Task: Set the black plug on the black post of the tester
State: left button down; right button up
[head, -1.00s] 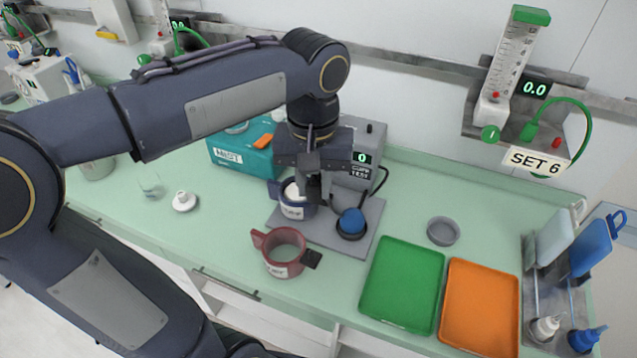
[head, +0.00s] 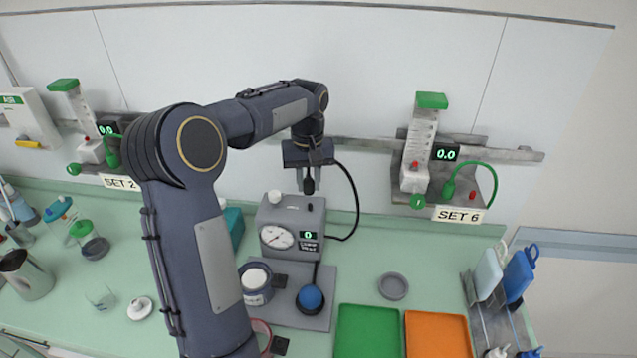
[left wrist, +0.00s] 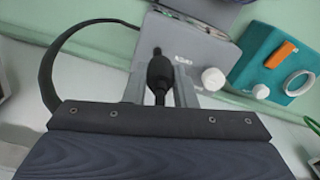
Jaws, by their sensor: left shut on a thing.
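My left gripper (head: 308,182) is shut on the black plug (head: 308,186) and holds it above the grey tester (head: 282,220). The plug also shows between the fingers in the left wrist view (left wrist: 160,72), its narrow end pointing away from the wrist. A black cable (head: 352,190) loops from the plug to the tester's right side. A short black post (head: 310,207) stands on the right of the tester's top, below the plug with a gap between them. A white knob (head: 274,196) is on the top left. The display reads 0. My right gripper is not in view.
The tester's grey plate (head: 325,275) carries a blue bulb (head: 310,298) and a dark blue cuff (head: 255,284). A red cuff (head: 262,330) is partly hidden by my arm. Green (head: 367,330) and orange (head: 438,335) trays lie right. A wall rail (head: 370,143) runs behind.

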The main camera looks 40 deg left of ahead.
pick_arm(q)
jog(key=shift+w+a, duration=0.2)
jog(key=shift+w, duration=0.2)
jog(key=shift+f, duration=1.75)
jog(key=shift+f+b, duration=0.9)
jog(key=shift+f, duration=0.65)
dwell(0.9)
jog(key=c, duration=1.1)
grip_release()
